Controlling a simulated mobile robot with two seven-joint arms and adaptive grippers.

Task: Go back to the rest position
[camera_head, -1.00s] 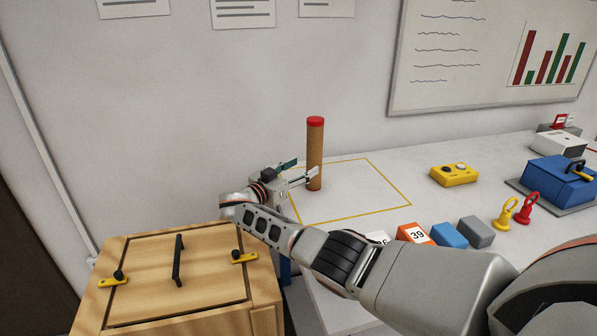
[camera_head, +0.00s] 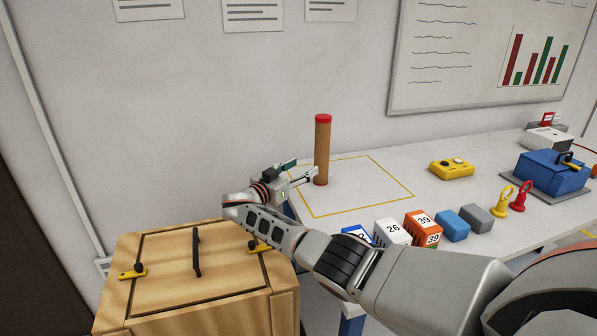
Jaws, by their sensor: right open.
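My right gripper (camera_head: 303,172) is at the left end of the white table, with its arm reaching in from the lower right. Its fingers are open and point toward a brown upright tube with a red cap (camera_head: 322,150). The tube stands at the back left, by the corner of a yellow outlined area. The fingertips are close to the tube's lower part; I cannot tell whether they touch it. My left gripper is not in view.
A wooden box (camera_head: 195,275) with a black handle stands below the gripper. Numbered blocks, including an orange one (camera_head: 424,228), line the table's front edge. A yellow button box (camera_head: 452,168) and a blue box (camera_head: 552,172) stand to the right.

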